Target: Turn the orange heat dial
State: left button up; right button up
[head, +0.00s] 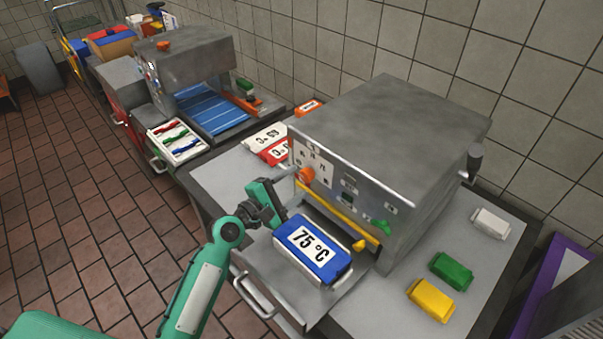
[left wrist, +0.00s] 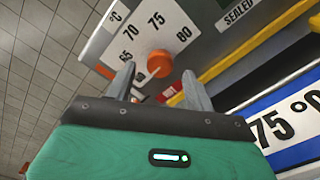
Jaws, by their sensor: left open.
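The orange heat dial (head: 305,175) is on the left part of the grey machine's (head: 400,130) front panel. In the left wrist view the dial (left wrist: 158,63) sits below a white scale plate (left wrist: 140,35) marked 65, 70, 75 and 80. My left gripper (head: 279,205) is in front of the panel, close to the dial. In the left wrist view its two fingers (left wrist: 158,80) are open, one on each side of the dial's lower area. I cannot tell whether they touch it. My right gripper is not in view.
A blue block labelled 75 °C (head: 312,250) lies on the shelf below the panel, right of my left gripper. A yellow bar (head: 338,213) runs along the panel's lower edge. A green knob (head: 382,227) is farther right. Green (head: 450,271) and yellow (head: 430,300) blocks lie on the counter.

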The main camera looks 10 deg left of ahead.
aim_at(304, 178)
pick_arm(q)
jog(key=shift+x, duration=1.1)
jog(key=shift+w+d, duration=0.25)
jog(key=shift+w, duration=0.1)
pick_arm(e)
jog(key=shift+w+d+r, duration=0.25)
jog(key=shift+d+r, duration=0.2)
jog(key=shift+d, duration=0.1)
pick_arm(q)
jog(key=shift+c, duration=0.2)
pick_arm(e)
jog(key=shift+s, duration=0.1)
pick_arm(q)
jog(key=c, duration=0.9)
jog(key=shift+c, duration=0.2)
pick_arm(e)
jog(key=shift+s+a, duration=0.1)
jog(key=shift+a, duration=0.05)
